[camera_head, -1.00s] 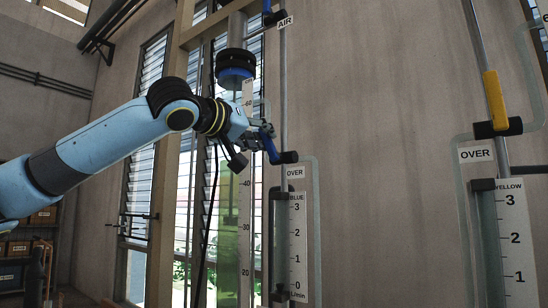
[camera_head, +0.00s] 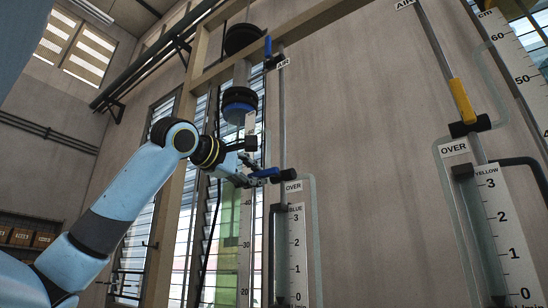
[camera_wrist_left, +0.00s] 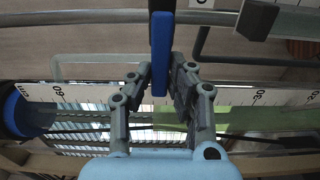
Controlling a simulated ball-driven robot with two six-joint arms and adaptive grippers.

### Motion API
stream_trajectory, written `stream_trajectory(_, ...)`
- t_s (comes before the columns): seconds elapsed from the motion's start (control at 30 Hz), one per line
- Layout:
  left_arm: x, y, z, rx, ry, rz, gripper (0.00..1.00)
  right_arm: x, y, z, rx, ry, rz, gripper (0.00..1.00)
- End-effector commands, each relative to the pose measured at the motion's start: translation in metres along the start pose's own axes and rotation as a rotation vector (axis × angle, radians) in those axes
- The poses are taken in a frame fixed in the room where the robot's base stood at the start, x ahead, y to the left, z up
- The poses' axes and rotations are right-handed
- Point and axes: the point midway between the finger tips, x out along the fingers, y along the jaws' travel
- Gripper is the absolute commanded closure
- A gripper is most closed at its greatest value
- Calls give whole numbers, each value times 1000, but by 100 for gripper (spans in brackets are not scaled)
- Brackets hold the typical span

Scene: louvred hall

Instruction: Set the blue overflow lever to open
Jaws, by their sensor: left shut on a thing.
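The blue overflow lever (camera_head: 266,172) sits on a dark valve (camera_head: 289,174) just above the OVER label (camera_head: 293,187) of the BLUE column. It lies nearly level, pointing left from the valve, across the upright pipe. My left gripper (camera_head: 254,174) reaches it from the left and is shut on it. In the left wrist view the blue lever (camera_wrist_left: 161,55) stands between the two grey fingers (camera_wrist_left: 162,78); its end shows between the fingertips. My right gripper is not in view.
A second blue lever (camera_head: 268,47) stands upright at the AIR label (camera_head: 283,64) above. To the right, a yellow lever (camera_head: 462,101) lies along its pipe above another OVER label (camera_head: 454,149). A BLUE scale (camera_head: 297,250) and a clear tube stand below. Bare wall lies between the columns.

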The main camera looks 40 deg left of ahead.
Motion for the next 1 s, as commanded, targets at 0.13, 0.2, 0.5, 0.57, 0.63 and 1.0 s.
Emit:
stream_trajectory(0.13, 0, -2, 0, -9, 1, -2, 78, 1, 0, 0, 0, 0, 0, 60)
stream_trajectory(0.2, 0, -1, 0, -9, 1, -1, 69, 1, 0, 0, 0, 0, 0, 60)
stream_trajectory(0.5, 0, -1, 0, -8, 1, 0, 56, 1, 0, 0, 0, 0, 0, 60)
stream_trajectory(0.57, -1, -1, 0, -7, 1, 1, 56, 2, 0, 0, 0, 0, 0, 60)
stream_trajectory(0.63, -5, -2, 0, -6, 2, 3, 56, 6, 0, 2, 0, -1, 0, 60)
stream_trajectory(1.0, -52, -4, -1, -6, 3, 3, 56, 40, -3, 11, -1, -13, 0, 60)
